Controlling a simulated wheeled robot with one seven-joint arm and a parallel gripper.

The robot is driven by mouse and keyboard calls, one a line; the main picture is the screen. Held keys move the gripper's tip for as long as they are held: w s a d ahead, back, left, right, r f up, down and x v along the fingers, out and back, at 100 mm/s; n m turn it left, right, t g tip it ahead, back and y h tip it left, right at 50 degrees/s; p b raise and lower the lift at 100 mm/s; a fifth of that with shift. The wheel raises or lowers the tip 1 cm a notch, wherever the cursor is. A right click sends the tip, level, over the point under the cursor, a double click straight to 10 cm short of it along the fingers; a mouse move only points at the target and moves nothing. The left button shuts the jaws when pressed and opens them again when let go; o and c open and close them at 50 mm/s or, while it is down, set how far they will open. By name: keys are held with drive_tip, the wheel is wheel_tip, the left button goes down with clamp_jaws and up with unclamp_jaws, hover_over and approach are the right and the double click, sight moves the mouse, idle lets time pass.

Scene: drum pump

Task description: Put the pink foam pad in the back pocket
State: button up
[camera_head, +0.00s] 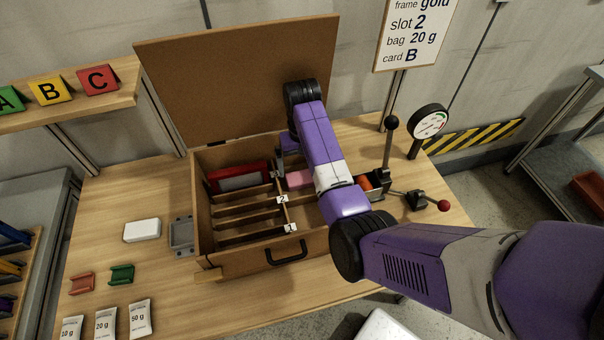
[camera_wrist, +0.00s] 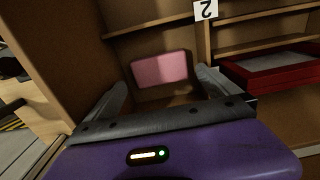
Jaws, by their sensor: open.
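The pink foam pad (camera_head: 299,180) is in the back right part of the open wooden case (camera_head: 205,235), partly hidden by my arm in the head view. In the wrist view the pink foam pad (camera_wrist: 160,69) stands between and beyond my fingers, apart from them. My gripper (camera_wrist: 165,95) is open and empty, reaching down into that compartment. In the head view my arm hides most of the gripper and of the pocket.
A red frame (camera_head: 240,177) sits in the case's back left part, beside slots labelled 2 and 1. The raised lid (camera_head: 235,75) stands behind. A lever (camera_head: 389,140) and gauge (camera_head: 429,122) stand right of the case. A white block (camera_head: 142,230) lies left.

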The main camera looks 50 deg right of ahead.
sight(302, 177)
wheel_tip(302, 177, up, 7)
idle(0.3)
drive_tip(key=shift+f, duration=0.1)
idle(0.4)
